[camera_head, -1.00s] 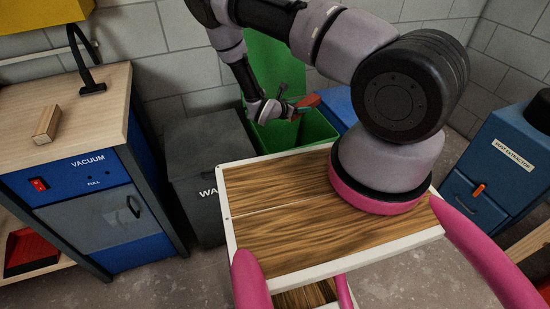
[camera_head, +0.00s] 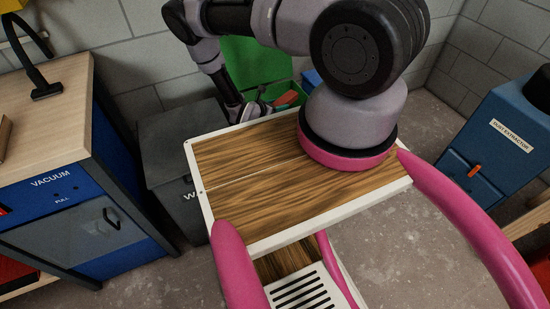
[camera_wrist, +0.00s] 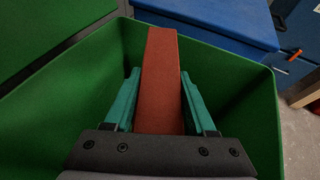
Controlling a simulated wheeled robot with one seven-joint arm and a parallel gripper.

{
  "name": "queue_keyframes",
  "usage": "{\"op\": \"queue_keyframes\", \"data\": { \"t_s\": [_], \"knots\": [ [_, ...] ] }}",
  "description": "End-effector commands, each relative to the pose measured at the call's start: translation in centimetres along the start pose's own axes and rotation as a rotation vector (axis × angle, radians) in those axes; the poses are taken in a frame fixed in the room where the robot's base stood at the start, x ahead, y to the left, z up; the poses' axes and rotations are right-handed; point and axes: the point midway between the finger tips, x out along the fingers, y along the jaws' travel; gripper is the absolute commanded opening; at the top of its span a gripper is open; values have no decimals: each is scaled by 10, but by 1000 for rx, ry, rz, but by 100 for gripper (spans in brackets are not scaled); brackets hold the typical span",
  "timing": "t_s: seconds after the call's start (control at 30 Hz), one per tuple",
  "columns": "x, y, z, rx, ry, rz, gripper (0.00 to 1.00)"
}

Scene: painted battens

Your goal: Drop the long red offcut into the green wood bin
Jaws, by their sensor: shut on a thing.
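The long red offcut (camera_wrist: 160,80) is between the two teal fingers of my gripper (camera_wrist: 160,103) in the wrist view, and the fingers are shut on it. It points away from the gripper over the opening of the green wood bin (camera_wrist: 255,110). In the head view the offcut (camera_head: 287,98) shows small at my gripper (camera_head: 268,106), in front of the bin's green raised lid (camera_head: 245,62). My arm and wooden top hide much of the bin there. I cannot tell how far the offcut is below the rim.
A grey waste bin (camera_head: 175,140) stands left of the green bin. A blue box (camera_wrist: 215,20) is just beyond the green bin. A vacuum bench (camera_head: 60,190) is at left, and a blue dust extractor (camera_head: 500,140) is at right.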

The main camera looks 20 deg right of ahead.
Motion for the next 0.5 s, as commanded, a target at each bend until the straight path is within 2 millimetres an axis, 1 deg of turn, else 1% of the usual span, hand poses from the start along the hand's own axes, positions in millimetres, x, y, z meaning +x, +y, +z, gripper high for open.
{"op": "queue_keyframes", "data": {
  "t_s": [0.1,0.2,0.5],
  "knots": [
    [4,0,-9,0,0,0,0],
    [5,0,-13,0,-1,0,0],
    [6,0,-14,0,-1,0,0]
  ]
}}
